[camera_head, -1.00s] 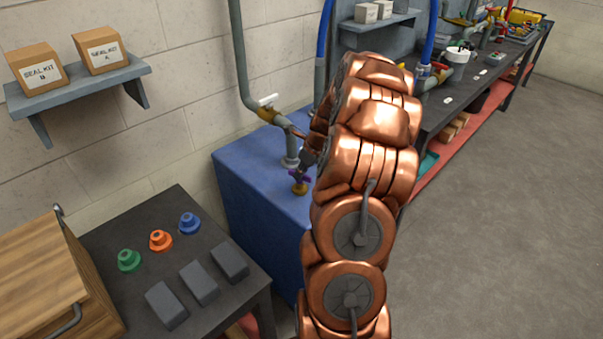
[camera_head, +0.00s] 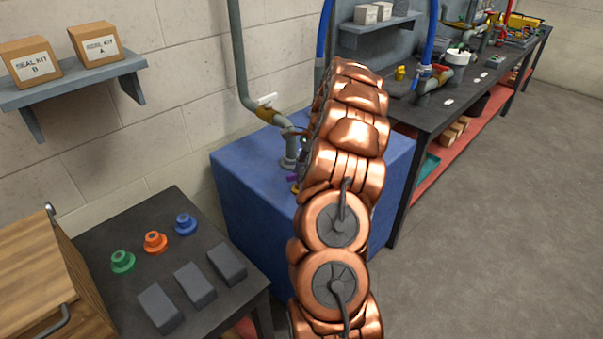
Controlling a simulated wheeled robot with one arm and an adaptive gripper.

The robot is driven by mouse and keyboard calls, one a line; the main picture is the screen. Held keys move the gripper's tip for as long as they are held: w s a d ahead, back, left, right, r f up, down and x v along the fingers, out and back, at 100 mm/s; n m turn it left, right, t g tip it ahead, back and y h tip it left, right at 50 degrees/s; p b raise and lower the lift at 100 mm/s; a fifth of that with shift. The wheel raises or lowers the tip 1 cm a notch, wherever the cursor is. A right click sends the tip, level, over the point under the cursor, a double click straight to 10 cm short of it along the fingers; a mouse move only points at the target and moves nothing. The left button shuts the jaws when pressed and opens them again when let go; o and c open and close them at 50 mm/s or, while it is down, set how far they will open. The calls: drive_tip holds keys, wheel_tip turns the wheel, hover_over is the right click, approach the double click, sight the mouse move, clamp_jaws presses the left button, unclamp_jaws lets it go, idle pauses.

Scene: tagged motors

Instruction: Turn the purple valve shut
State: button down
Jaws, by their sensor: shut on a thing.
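The purple valve (camera_head: 293,178) is on the blue cabinet (camera_head: 240,180), near the foot of the grey vertical pipe. Only a small purple part of its handle shows, at the left edge of my copper arm. My gripper (camera_head: 299,173) is at the valve and shut on its handle. The arm hides most of the gripper and of the valve body, so the handle's angle cannot be read.
A white-handled brass valve (camera_head: 266,106) sits on the pipe behind. A dark table (camera_head: 150,260) at the front left holds green, orange and blue knobs and grey blocks. A long workbench (camera_head: 440,105) runs along the right. The floor at right is clear.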

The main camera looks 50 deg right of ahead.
drive_tip(key=shift+w+n+g+b, duration=0.1)
drive_tip(key=shift+n+g+b, duration=0.65)
drive_tip(key=shift+n, duration=1.45)
drive_tip(key=c, duration=1.2)
unclamp_jaws()
drive_tip(key=shift+p, duration=0.3)
